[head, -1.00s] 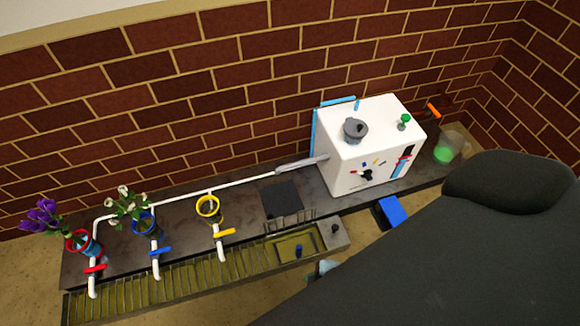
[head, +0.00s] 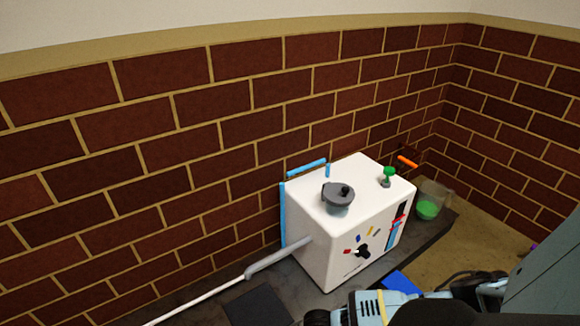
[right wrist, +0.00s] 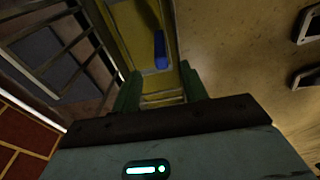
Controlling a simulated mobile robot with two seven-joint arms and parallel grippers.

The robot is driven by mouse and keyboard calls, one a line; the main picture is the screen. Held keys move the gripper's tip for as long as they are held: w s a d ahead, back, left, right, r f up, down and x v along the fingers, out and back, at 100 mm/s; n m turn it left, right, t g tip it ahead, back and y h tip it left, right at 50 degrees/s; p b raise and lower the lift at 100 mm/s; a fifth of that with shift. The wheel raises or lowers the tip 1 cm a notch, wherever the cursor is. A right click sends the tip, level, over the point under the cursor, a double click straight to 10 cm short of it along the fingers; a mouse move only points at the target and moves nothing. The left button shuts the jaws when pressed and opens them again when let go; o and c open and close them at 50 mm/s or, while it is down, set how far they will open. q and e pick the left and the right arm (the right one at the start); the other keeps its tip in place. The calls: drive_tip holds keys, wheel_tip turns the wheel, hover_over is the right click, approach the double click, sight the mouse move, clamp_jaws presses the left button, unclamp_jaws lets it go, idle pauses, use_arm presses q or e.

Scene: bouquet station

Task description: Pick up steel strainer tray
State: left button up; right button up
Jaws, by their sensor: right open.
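In the right wrist view, a narrow yellow-olive tray (right wrist: 142,28) with metal edges lies below and ahead of my right gripper (right wrist: 160,86). A blue handle (right wrist: 160,50) stands on it, and cross slats show at its near end between the fingers. This looks like the strainer tray, but I cannot be sure. The right gripper is open, its two dark green fingers apart on either side of the tray's near end, with nothing held. I cannot tell whether they touch it. The tray is outside the head view. My left gripper is not in view.
A dark metal rack (right wrist: 60,50) lies left of the tray. Bare floor (right wrist: 235,60) is to its right.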

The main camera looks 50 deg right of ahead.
drive_tip(key=shift+a+f+b, duration=0.15)
drive_tip(key=shift+f+b, duration=0.3)
drive_tip(key=shift+f, duration=0.4)
drive_tip(key=shift+a+f+b, duration=0.1)
drive_tip(key=shift+f+b, duration=0.35)
drive_tip(key=shift+f, duration=0.35)
drive_tip(key=f+b, duration=0.2)
drive_tip(key=f, duration=0.1)
drive_tip(key=f+b, duration=0.1)
drive_tip(key=shift+w+a+f, duration=0.1)
drive_tip(key=shift+a+f, duration=0.1)
drive_tip(key=shift+a, duration=0.2)
drive_tip(key=shift+c, duration=0.2)
drive_tip(key=c, duration=0.7)
clamp_jaws()
